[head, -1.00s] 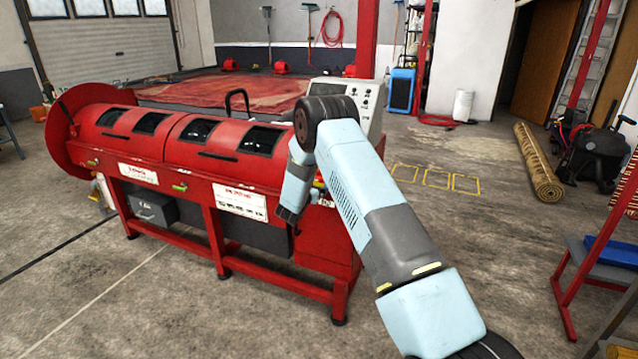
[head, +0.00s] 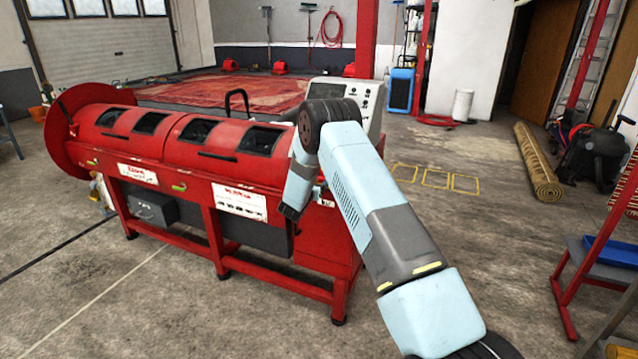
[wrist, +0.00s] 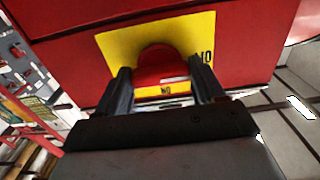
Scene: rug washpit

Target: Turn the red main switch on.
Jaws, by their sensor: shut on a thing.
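The red main switch (wrist: 160,66) is a rounded red knob on a yellow plate (wrist: 118,50) fixed to a red panel. It shows in the wrist view, upper middle. Dark letters stand on the plate at the knob's right and just below it. My gripper (wrist: 161,77) has one dark finger on each side of the knob and is shut on it. In the head view, my arm's bent links hide the switch and most of the gripper at the right end of the red machine.
The long red machine (head: 190,165) with dark windows stands at left centre. A grey control box (head: 370,98) with buttons sits behind my arm. Bare concrete floor lies in front. A rolled rug (head: 538,165) and a red-framed stand (head: 575,275) are at the right.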

